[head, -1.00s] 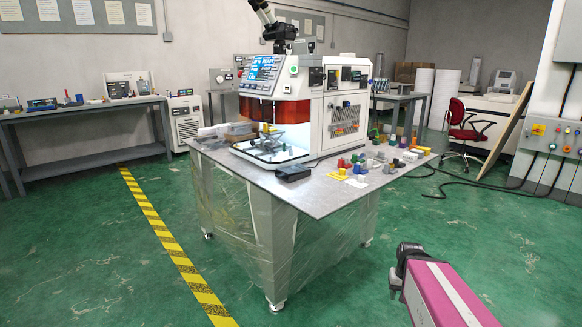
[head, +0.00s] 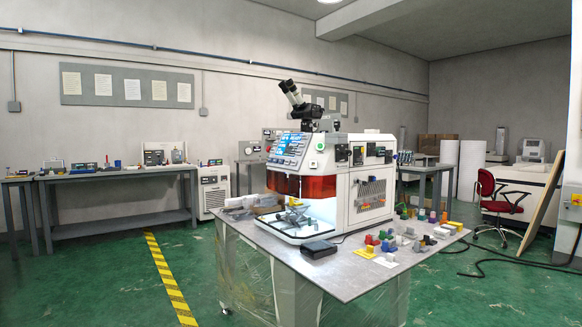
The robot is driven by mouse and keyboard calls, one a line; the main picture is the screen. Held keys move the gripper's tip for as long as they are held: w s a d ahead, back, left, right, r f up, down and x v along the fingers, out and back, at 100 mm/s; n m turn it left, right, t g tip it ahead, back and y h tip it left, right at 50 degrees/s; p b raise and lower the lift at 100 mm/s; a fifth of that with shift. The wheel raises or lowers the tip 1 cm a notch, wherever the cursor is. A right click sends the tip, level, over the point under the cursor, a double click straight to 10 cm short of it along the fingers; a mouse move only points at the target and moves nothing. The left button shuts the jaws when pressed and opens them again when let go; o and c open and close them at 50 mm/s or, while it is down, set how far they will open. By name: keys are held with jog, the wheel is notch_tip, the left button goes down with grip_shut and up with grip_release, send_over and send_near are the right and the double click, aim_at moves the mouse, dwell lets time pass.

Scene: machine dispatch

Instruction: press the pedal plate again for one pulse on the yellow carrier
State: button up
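A flat black box (head: 319,249) lies on the table in front of the white machine (head: 345,185); it looks like the pedal plate, but its top detail is too small to read. A small grey mechanism (head: 294,217) stands in the machine's lit bay under the orange-red shield (head: 304,187). I cannot make out a yellow carrier in the bay. I cannot tell whether either is the carrier. My gripper is out of view.
The metal table (head: 345,281) has film-wrapped sides. Several coloured and grey blocks (head: 391,240) crowd its right part. Green floor (head: 110,285) is open to the left, with a yellow floor stripe (head: 168,280). A red chair (head: 500,195) and dark cables are on the right.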

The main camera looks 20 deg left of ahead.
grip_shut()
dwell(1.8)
